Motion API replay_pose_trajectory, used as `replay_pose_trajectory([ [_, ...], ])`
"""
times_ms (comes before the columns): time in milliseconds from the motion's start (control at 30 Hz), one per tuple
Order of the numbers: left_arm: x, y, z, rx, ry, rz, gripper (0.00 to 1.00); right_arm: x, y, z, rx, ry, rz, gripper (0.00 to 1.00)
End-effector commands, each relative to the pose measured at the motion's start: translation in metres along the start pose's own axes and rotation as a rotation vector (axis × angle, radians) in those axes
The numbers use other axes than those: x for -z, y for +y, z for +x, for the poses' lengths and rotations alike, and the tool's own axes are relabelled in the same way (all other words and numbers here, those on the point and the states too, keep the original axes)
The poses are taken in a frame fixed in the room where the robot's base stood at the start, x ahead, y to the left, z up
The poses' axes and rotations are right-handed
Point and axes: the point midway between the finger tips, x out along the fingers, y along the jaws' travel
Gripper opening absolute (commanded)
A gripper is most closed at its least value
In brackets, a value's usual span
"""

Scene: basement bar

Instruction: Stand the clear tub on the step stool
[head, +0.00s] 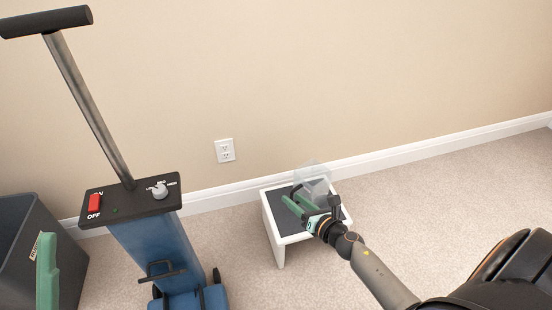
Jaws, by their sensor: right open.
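The clear tub (314,171) is a small see-through box at the back of the white step stool (279,250), over its dark grey top. It looks upright and appears to rest on the top, though its base is partly hidden by my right gripper. My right gripper (292,197) is open, with its green fingers over the stool top, just in front and left of the tub. Whether a finger touches the tub I cannot tell. A green finger of my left gripper (47,272) shows at the lower left edge, far from the stool; its opening cannot be made out.
A blue upright machine (155,245) with a tall handle and a red switch stands left of the stool. A dark grey bin (70,262) is at the far left. The wall with an outlet (225,150) is close behind the stool. Carpet (430,195) to the right is clear.

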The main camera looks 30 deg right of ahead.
Motion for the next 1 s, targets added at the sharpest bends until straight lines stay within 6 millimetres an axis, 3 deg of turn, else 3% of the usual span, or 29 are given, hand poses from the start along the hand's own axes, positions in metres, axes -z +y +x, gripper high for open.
replay_pose_trajectory([
  [33, 0.0, 0.0, 0.0, 0.0, 0.0, 0.0, 0.5, -0.018, 0.036, -0.006, -0.091, -0.035, 0.158, 0.47],
  [200, 0.0, 0.0, 0.0, 0.002, 0.0, 0.001, 0.5, -0.083, 0.163, -0.052, -0.461, -0.035, 0.806, 0.47],
  [300, 0.0, -0.001, 0.0, 0.004, 0.001, 0.0, 0.5, -0.124, 0.23, -0.099, -0.694, 0.062, 1.196, 0.47],
  [433, 0.0, -0.001, 0.0, 0.005, 0.001, 0.0, 0.5, -0.175, 0.293, -0.167, -0.965, 0.272, 1.648, 0.47],
  [600, 0.0, -0.001, 0.0, 0.005, 0.001, 0.0, 0.5, -0.223, 0.329, -0.234, -1.187, 0.549, 2.024, 0.47],
  [700, 0.0, -0.001, 0.0, 0.005, 0.001, 0.0, 0.5, -0.236, 0.336, -0.253, -1.242, 0.643, 2.125, 0.47],
  [1000, 0.0, -0.001, 0.001, 0.005, 0.001, -0.001, 0.5, -0.24, 0.337, -0.258, -1.26, 0.674, 2.157, 0.47],
])
